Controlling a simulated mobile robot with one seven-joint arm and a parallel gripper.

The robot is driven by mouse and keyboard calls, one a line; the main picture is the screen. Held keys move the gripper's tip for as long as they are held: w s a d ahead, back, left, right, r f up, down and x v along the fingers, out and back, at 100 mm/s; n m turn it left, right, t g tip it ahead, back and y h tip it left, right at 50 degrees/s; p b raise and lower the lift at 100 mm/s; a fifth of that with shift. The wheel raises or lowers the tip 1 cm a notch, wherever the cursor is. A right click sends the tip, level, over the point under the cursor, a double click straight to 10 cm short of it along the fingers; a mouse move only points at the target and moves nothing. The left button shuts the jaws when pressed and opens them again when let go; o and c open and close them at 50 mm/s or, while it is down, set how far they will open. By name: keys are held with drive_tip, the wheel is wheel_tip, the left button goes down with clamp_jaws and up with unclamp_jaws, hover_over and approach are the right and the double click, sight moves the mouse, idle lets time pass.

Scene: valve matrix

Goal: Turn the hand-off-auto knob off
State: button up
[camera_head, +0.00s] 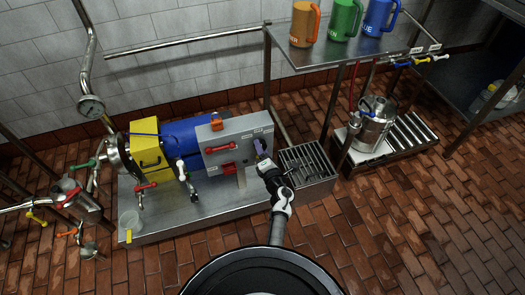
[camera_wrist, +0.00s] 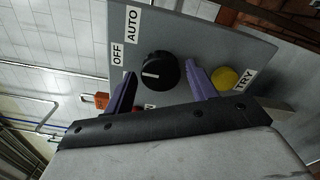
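The hand-off-auto knob (camera_wrist: 163,68) is round and black, on the grey panel face (camera_wrist: 195,45) in the wrist view. Its white mark lies toward the left of the picture, on the side of the OFF label (camera_wrist: 117,54); the exact setting is hard to tell. The AUTO label (camera_wrist: 133,22) is above it, and another label is mostly hidden below. My gripper (camera_wrist: 160,75) is open, with one purple finger on each side of the knob; contact is not visible. In the head view my gripper (camera_head: 262,152) is at the right side of the grey control box (camera_head: 222,134), and it hides the knob.
A yellow button (camera_wrist: 226,78) with a TRY label (camera_wrist: 246,79) is close to the right finger. A red lockout piece and handle (camera_head: 220,148) are on the box. A shelf post (camera_head: 267,85) stands just behind it. Open brick floor (camera_head: 350,230) lies at the front right.

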drive_tip(key=shift+o, duration=0.5)
drive_tip(key=shift+s, duration=0.1)
drive_tip(key=p+v, duration=0.2)
drive_tip(key=v, duration=1.1)
drive_tip(key=shift+s+p, duration=0.3)
drive_tip(key=shift+p, duration=0.05)
drive_tip(key=shift+d, duration=0.15)
